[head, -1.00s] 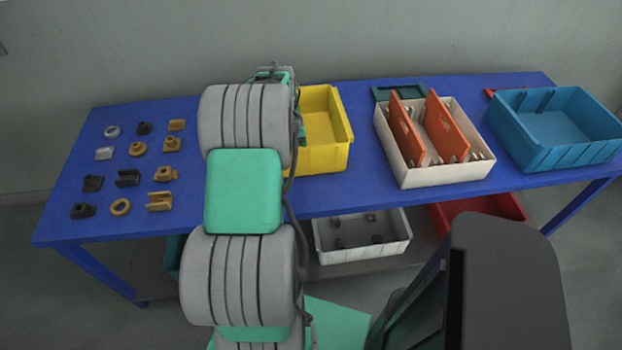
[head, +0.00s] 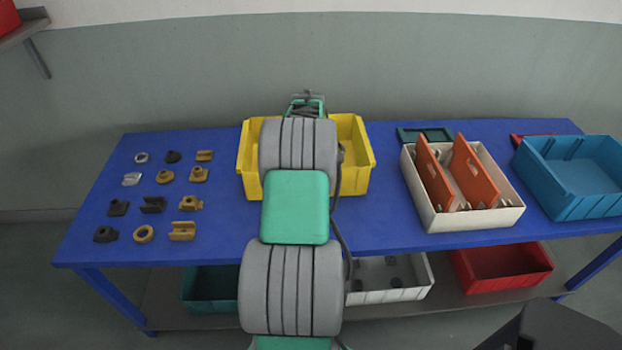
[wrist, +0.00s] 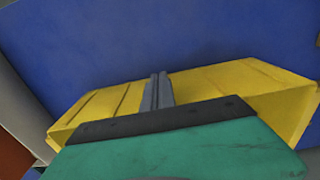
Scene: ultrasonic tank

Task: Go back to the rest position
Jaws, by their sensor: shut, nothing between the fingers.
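My gripper shows in the wrist view (wrist: 158,90), with its two grey fingers shut together and nothing between them. It is over the yellow bin (wrist: 255,78), whose walls show on both sides of the fingers. In the head view my arm stands in front of the yellow bin (head: 356,150) and covers its middle. The fingertips are hidden behind the arm there, and the inside of the bin is mostly hidden.
The blue table (head: 385,225) holds several small grey and ochre parts (head: 141,233) at left. A white bin (head: 475,219) with orange dividers and a blue bin (head: 575,205) stand at right. A white bin (head: 390,295) and a red bin (head: 500,268) sit on the lower shelf.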

